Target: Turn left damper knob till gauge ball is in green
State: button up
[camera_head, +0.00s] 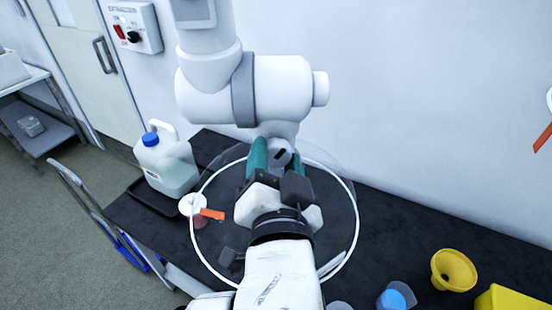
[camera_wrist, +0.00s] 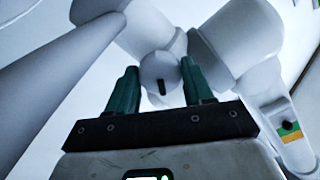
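A grey round damper knob (camera_wrist: 158,74) with a dark slot sits on the white jointed extraction duct (camera_head: 250,92). It also shows in the head view (camera_head: 281,157). My gripper (camera_head: 277,152) has its two teal fingers apart. In the wrist view the fingertips (camera_wrist: 158,64) stand on either side of the knob; I cannot tell whether they touch it. A gauge strip (camera_wrist: 291,137) with green and orange bands is on a white part at the right of the wrist view. A dark ball or dot (camera_wrist: 287,126) shows at its green part, partly unclear.
A clear hood with a white rim (camera_head: 355,222) surrounds my gripper. An extraction switch box (camera_head: 132,27) is on the wall.

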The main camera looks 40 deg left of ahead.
jog(key=o, duration=0.4)
jog(key=b+v, duration=0.3)
jog(key=v, duration=0.7)
jog(key=shift+s+d, duration=0.25)
jog(key=shift+s, duration=0.05)
